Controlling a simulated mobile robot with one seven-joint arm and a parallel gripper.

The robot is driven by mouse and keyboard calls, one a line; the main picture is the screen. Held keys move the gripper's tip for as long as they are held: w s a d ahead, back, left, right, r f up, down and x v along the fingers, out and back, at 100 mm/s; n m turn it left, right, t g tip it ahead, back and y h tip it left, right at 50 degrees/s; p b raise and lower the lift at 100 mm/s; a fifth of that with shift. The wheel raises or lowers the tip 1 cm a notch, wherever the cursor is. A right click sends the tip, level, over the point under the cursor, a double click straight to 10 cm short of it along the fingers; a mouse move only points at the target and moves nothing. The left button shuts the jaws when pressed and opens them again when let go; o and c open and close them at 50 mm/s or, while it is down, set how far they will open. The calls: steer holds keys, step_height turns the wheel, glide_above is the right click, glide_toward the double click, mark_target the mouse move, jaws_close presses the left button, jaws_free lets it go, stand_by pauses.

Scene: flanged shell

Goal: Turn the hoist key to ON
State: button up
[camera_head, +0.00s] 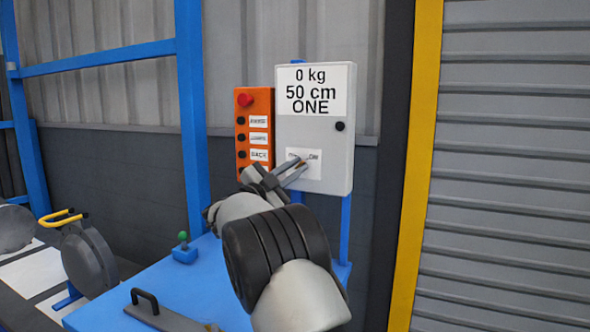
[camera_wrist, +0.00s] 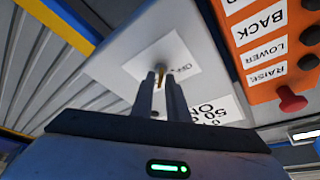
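The hoist key shows in the wrist view as a small brass-coloured piece (camera_wrist: 160,77) in a round grey lock on a white label. The label (camera_head: 316,168) sits low on the grey control box (camera_head: 313,124); its right end reads ON and its left part is covered by my gripper. My gripper (camera_head: 294,168) reaches up to this label. In the wrist view its two fingers (camera_wrist: 160,76) stand apart, one on each side of the key. A gap shows between them, and I cannot make out contact. The key's direction is hard to read.
The box's display (camera_head: 311,90) reads 0 kg, 50 cm, ONE. An orange panel (camera_head: 255,105) with a red button and labelled black buttons stands close on the left. Below are a blue table (camera_head: 165,291) and a green-topped lever (camera_head: 184,249). A yellow post (camera_head: 416,170) stands right.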

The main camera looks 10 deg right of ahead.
steer(key=shift+o, duration=0.6)
steer(key=p+v, duration=0.2)
steer(key=v, duration=1.5)
steer(key=shift+a, duration=0.2)
steer(key=shift+s, duration=0.15)
